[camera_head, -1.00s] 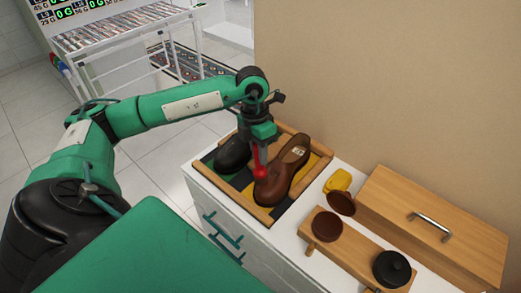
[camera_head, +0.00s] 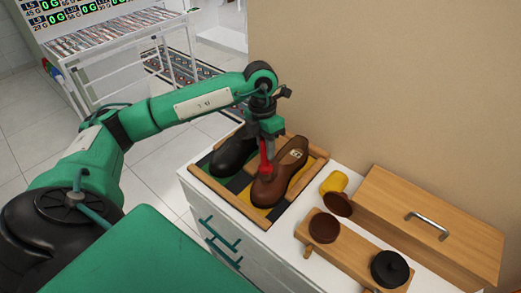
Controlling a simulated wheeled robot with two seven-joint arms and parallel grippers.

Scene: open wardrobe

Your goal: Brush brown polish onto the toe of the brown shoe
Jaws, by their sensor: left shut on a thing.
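The brown shoe (camera_head: 287,177) lies in a wooden tray (camera_head: 218,196) on a white cabinet, its toe toward me. My left gripper (camera_head: 268,140) is above the shoe, shut on a red brush (camera_head: 265,158) that points down. The brush's lower end is at or just over the front part of the shoe; I cannot tell whether it touches. An open tin of brown polish (camera_head: 323,229) stands on a wooden board (camera_head: 352,251), with a brown lid (camera_head: 338,204) leaning beside it. My right gripper is out of view.
A black shoe (camera_head: 233,153) lies beside the brown one in the tray. A closed black tin (camera_head: 389,268) stands on the board. A yellow object (camera_head: 334,182) and a wooden box (camera_head: 420,220) with a metal handle lie behind. A wall bounds the cabinet.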

